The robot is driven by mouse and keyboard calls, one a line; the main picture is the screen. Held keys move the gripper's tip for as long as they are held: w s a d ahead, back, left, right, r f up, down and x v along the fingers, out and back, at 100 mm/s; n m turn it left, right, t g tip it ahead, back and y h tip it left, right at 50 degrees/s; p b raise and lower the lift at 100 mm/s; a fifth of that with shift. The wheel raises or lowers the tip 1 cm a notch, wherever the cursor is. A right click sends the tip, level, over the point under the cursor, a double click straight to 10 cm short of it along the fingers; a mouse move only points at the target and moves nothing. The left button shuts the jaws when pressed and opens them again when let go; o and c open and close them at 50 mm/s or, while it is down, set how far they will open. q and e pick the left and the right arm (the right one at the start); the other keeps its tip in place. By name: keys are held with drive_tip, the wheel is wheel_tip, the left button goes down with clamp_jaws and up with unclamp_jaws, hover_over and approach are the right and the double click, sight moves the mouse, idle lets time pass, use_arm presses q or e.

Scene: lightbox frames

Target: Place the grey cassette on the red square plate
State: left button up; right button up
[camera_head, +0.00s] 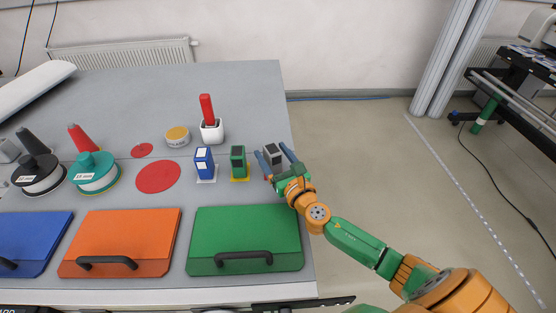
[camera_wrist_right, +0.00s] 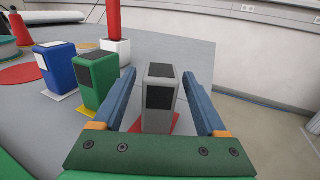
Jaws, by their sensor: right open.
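The grey cassette (camera_head: 272,150) stands upright near the table's right edge. It also shows in the right wrist view (camera_wrist_right: 158,101), between my fingers. The red square plate (camera_wrist_right: 175,123) shows at the cassette's foot; the cassette appears to stand on it, and most of the plate is hidden. My right gripper (camera_head: 275,151) is open, with one blue finger on each side of the cassette. In the right wrist view, gaps show between the cassette and both fingers (camera_wrist_right: 160,76). My left gripper is not in view.
Left of the grey cassette stand a green cassette (camera_head: 238,160) on a yellow plate and a blue cassette (camera_head: 204,160) on a white plate. A white pot (camera_head: 212,132) with a red handle stands behind. Green (camera_head: 245,225), orange and blue lidded boxes line the front.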

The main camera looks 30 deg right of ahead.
drive_tip(key=s, duration=0.3)
drive_tip(key=s+b, duration=0.1)
drive_tip(key=s, duration=0.3)
drive_tip(key=s+b, duration=0.1)
drive_tip(key=s, duration=0.3)
drive_tip(key=shift+s+a+f, duration=0.1)
drive_tip(key=shift+s+a, duration=0.05)
drive_tip(key=shift+a, duration=0.15)
drive_tip(key=shift+s, duration=0.4)
